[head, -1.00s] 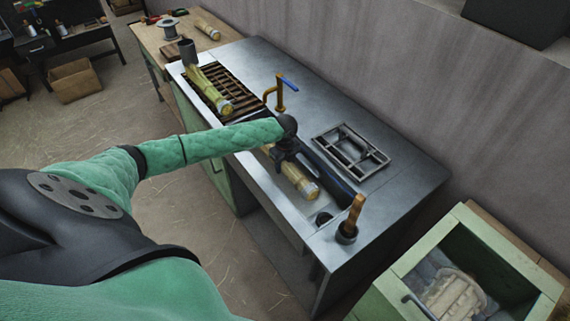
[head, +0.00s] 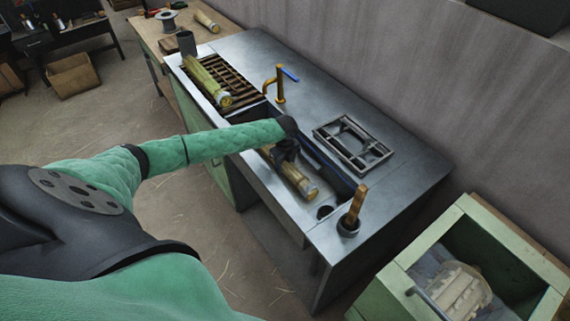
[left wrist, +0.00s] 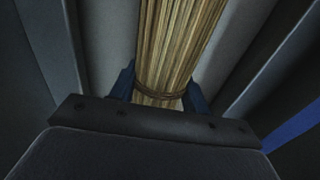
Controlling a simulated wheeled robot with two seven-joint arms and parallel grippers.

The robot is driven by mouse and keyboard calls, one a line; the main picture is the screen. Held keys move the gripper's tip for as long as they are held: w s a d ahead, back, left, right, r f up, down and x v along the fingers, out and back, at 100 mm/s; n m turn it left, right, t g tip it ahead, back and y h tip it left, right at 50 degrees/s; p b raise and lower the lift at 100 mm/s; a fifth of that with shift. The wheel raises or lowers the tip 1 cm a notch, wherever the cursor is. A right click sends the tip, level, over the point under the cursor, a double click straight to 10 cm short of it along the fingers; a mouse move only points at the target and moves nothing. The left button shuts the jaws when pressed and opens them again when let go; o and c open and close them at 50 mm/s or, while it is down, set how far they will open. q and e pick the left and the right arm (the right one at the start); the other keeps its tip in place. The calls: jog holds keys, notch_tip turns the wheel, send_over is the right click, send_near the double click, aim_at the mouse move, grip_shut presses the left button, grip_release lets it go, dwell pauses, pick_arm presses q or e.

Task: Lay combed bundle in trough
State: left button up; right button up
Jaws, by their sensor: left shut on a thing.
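The combed bundle (head: 299,180) is a pale tan sheaf of straw with a light band at its near end. It lies lengthwise within the sunken trough (head: 332,178) in the metal bench; whether it touches the bottom is hard to tell. My left gripper (head: 284,158) is down at the trough and shut around the bundle. In the left wrist view the bundle (left wrist: 180,45) runs away between the two fingers (left wrist: 160,92), with a tie around it near them and grey walls on both sides. My right gripper is not in view.
A brass tap (head: 279,84) with a blue handle stands behind the trough. A metal frame (head: 352,146) lies on the bench. A wooden-handled tool (head: 354,204) stands upright in a holder. A green bin (head: 405,270) is at lower right.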

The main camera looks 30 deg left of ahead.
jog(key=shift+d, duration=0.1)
pick_arm(q)
jog(key=o, duration=1.1)
jog(key=shift+r, duration=0.15)
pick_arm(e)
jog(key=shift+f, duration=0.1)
pick_arm(q)
jog(key=shift+r, duration=0.25)
notch_tip(320, 180, up, 6)
jog(key=shift+f+b, duration=0.1)
jog(key=shift+b, duration=1.1)
jog(key=shift+r, duration=0.6)
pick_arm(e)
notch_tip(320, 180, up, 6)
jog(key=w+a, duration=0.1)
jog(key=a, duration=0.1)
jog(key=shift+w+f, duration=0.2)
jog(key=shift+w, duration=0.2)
